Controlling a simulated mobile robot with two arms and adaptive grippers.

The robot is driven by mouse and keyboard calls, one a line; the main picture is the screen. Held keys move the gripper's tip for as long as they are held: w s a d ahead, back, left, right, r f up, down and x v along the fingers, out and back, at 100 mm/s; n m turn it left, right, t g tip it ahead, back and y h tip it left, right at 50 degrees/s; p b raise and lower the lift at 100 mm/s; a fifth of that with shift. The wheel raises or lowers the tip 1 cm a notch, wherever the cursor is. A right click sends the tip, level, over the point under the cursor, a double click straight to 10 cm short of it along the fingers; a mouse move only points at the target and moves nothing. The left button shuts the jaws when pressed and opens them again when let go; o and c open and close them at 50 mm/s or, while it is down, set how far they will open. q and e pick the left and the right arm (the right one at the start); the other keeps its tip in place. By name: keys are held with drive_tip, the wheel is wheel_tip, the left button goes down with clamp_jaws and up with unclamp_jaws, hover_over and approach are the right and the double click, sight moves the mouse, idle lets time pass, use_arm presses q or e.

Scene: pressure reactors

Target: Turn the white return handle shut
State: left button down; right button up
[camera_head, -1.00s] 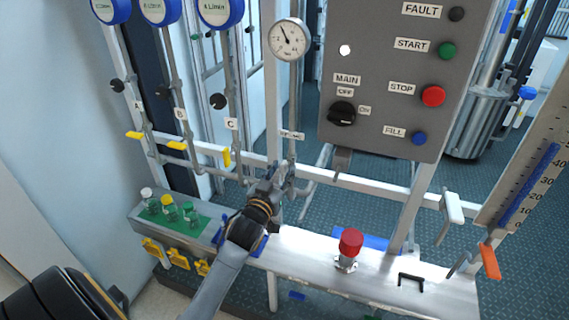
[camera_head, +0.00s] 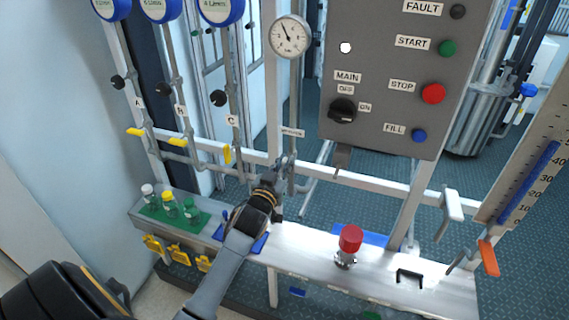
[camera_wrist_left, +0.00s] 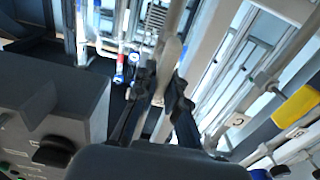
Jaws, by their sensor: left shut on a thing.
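My left gripper (camera_head: 284,170) reaches up to the pipe under the pressure gauge, just below a small label too blurred to read surely. In the left wrist view its two dark fingers (camera_wrist_left: 164,88) close from both sides on a pale, whitish bar, the white return handle (camera_wrist_left: 168,58). In the head view the gripper largely hides this handle, so its exact angle cannot be told. My right gripper is not in view.
The grey control panel (camera_head: 385,80) stands right of the gripper, and the gauge (camera_head: 290,37) above it. Yellow handles (camera_head: 177,142) sit on the pipes at left. A red-capped valve (camera_head: 350,239), a white lever (camera_head: 452,207) and an orange handle (camera_head: 489,258) are at right.

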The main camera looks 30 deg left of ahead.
use_arm(q)
drive_tip(key=m, duration=0.2)
drive_tip(key=m+p, duration=0.1)
drive_tip(key=m, duration=0.1)
drive_tip(key=shift+w+d, duration=0.1)
drive_tip(key=shift+d, duration=0.2)
drive_tip(key=m, duration=0.4)
drive_tip(key=f+m, duration=0.1)
drive_tip(key=m, duration=0.4)
drive_tip(key=d+m, duration=0.1)
drive_tip(key=m, duration=0.3)
drive_tip(key=shift+w+f+m, duration=0.1)
drive_tip(key=shift+f+m, duration=0.2)
drive_tip(key=shift+m, duration=0.1)
drive_tip(key=c, duration=1.4)
unclamp_jaws()
drive_tip(key=v, duration=1.2)
drive_tip(key=shift+f, duration=0.1)
